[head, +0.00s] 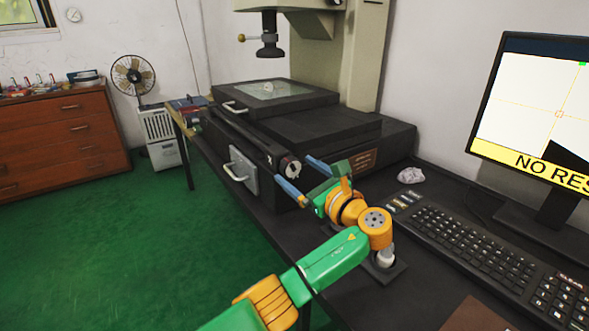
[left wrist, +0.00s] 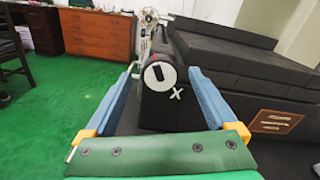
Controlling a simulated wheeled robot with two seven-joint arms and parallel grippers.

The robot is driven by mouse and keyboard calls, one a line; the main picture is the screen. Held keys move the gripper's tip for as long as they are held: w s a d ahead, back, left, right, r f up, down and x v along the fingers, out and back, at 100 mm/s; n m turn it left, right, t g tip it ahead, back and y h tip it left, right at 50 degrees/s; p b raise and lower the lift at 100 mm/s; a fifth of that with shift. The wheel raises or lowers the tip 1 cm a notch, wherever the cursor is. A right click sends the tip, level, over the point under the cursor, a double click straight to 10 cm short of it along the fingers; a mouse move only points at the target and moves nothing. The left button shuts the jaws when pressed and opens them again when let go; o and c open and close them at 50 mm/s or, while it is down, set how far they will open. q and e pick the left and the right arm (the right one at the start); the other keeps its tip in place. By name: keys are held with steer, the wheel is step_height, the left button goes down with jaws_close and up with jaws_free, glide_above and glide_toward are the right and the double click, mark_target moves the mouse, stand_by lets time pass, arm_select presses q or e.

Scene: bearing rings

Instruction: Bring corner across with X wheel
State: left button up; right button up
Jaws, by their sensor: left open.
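The X wheel (head: 291,168) is a dark round knob with a pale face on the near end of the measuring machine's stage; in the left wrist view the wheel (left wrist: 159,76) shows a white mark, with a white X below it. My left gripper (head: 294,171) is open, its blue fingers pointing at the wheel. In the left wrist view the fingers (left wrist: 163,72) stand on either side of the wheel; I cannot tell whether they touch it. On the monitor (head: 533,110) the black corner (head: 573,157) lies right of and below a small square on orange crosshair lines. My right gripper is not in view.
The stage has a glass plate (head: 270,90) with a small pale part on it, under the lens head (head: 269,35). A keyboard (head: 470,250) and crumpled paper (head: 411,175) lie on the dark bench at right. Open green floor (head: 100,240) is at left.

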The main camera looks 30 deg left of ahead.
arm_select(q)
steer(key=v, duration=0.5)
steer(key=shift+d, duration=0.15)
